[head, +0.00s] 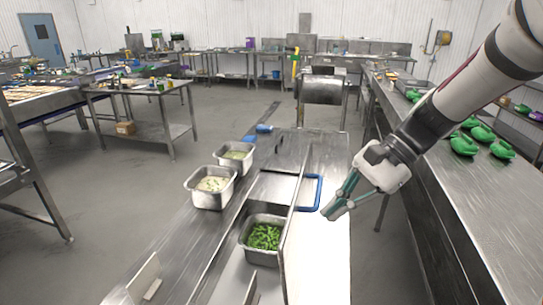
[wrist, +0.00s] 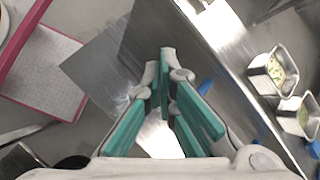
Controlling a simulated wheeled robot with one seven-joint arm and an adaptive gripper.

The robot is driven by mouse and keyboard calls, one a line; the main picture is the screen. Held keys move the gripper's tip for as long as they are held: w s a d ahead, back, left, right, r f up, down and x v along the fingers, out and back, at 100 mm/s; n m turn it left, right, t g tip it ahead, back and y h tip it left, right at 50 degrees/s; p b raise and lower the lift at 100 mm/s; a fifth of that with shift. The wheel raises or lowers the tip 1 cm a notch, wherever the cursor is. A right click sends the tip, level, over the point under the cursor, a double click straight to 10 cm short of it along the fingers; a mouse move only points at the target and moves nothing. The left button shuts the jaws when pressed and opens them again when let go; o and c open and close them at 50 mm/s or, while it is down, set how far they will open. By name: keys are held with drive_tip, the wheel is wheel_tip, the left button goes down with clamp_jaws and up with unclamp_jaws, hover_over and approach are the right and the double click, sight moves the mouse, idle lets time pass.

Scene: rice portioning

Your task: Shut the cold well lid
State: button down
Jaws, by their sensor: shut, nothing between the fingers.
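A thin metal panel (head: 297,185) stands up from the steel counter (head: 185,262) and shows nearly edge-on in the head view. It looks like the cold well lid, raised, but I cannot be certain. A steel pan of green vegetables (head: 264,237) sits in the counter just left of the panel's near end. My gripper (head: 335,208), with teal finger pads, is to the right of the panel, apart from it. The fingers are shut and empty; they also show in the wrist view (wrist: 166,62).
Two steel pans of pale food (head: 210,185) (head: 237,154) stand on the counter's left. A blue-edged rectangle (head: 316,192) lies behind the panel. Green bundles (head: 464,144) lie on the long right-hand bench (head: 480,210). Open floor lies left.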

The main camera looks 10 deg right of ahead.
drive_tip(key=w+d+m+t+y+p, duration=0.2)
drive_tip(key=w+d+m+y, duration=0.2)
drive_tip(key=w+d+m, duration=0.2)
drive_tip(key=m+t+y+p, duration=0.2)
drive_tip(key=m+t+y, duration=0.1)
drive_tip(key=m+t, duration=0.1)
approach(303, 176)
drive_tip(key=x, duration=0.1)
drive_tip(key=p+x, duration=0.1)
drive_tip(key=x, duration=0.1)
drive_tip(key=p+x, duration=0.1)
drive_tip(key=x, duration=0.1)
drive_tip(key=shift+s+a, duration=0.25)
drive_tip(key=shift+p+x, duration=0.3)
drive_tip(key=shift+x, duration=0.5)
drive_tip(key=shift+w+a, duration=0.1)
drive_tip(key=shift+w, duration=0.1)
